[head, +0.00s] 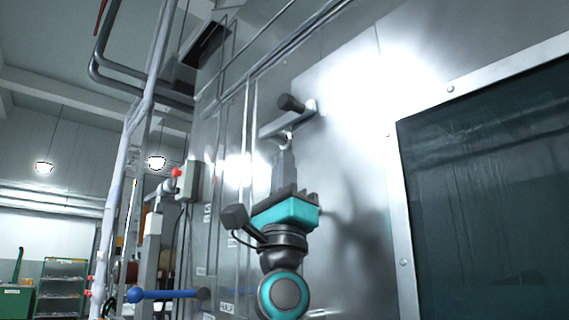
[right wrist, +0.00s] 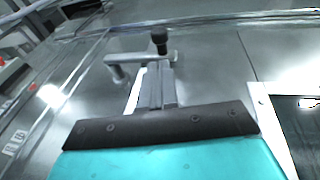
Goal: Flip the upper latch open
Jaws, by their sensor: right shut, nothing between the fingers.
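The upper latch (head: 274,126) is a grey metal bar with a black knob (head: 291,103), mounted on the shiny metal panel. It also shows in the right wrist view (right wrist: 122,58), with its knob (right wrist: 158,36) standing up at the top. My right gripper (head: 286,145) is shut and empty, its fingertips just below the latch bar. In the right wrist view the fingers (right wrist: 158,72) reach up to the bar; I cannot tell whether they touch it. My left gripper is in neither view.
A dark window (head: 485,190) in a riveted frame is at the right. A blue lever (head: 165,294) sticks out at the lower left. Pipes (head: 150,90) and a grey box (head: 190,181) stand at the left. The panel between latch and window is clear.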

